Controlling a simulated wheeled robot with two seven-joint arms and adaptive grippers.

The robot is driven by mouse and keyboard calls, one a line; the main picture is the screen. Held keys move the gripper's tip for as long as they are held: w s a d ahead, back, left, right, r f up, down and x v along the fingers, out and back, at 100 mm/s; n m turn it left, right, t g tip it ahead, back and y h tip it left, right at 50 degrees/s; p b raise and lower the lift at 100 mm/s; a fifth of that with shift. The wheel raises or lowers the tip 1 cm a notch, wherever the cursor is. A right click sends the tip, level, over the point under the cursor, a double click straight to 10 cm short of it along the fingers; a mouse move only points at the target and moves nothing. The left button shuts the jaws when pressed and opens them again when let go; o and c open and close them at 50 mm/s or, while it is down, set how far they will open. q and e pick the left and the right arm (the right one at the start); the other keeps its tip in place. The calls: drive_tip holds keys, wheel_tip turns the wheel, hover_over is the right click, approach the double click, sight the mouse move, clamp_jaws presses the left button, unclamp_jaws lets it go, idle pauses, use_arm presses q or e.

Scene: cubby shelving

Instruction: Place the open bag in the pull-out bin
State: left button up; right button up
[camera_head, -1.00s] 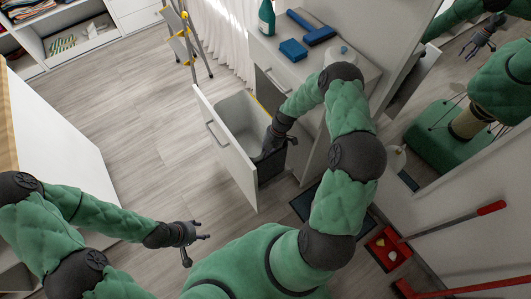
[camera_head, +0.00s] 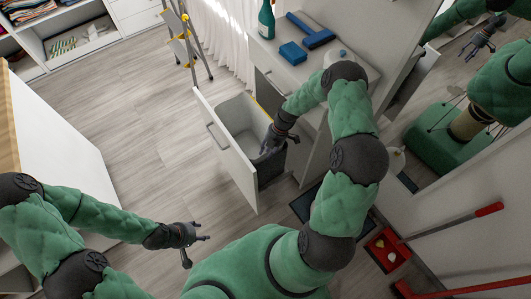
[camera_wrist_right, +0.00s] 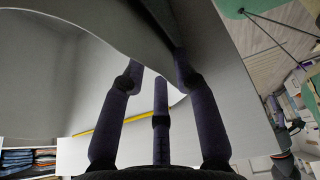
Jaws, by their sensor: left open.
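The open bag (camera_head: 240,115) is grey, with its mouth facing up, and sits within the pulled-out bin (camera_head: 222,142), behind its white front panel. How far down it rests cannot be seen. My right gripper (camera_head: 268,144) is at the bag's right rim, shut on it. In the right wrist view, the bag (camera_wrist_right: 60,70) fills the upper left as a large grey sheet, and the fingers of my right gripper (camera_wrist_right: 160,70) close on its edge; the fingertips are partly hidden. My left gripper (camera_head: 202,246) is open and empty above the floor.
A yellow stepladder (camera_head: 180,45) stands behind. A mirror wall is at right. Floor left of the bin is clear.

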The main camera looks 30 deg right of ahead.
drive_tip(key=p+v, duration=0.2)
drive_tip(key=v, duration=0.7)
drive_tip(key=shift+d+r+p, duration=0.15)
drive_tip(key=shift+r+p, duration=0.15)
drive_tip(key=shift+p, duration=0.1)
idle(0.7)
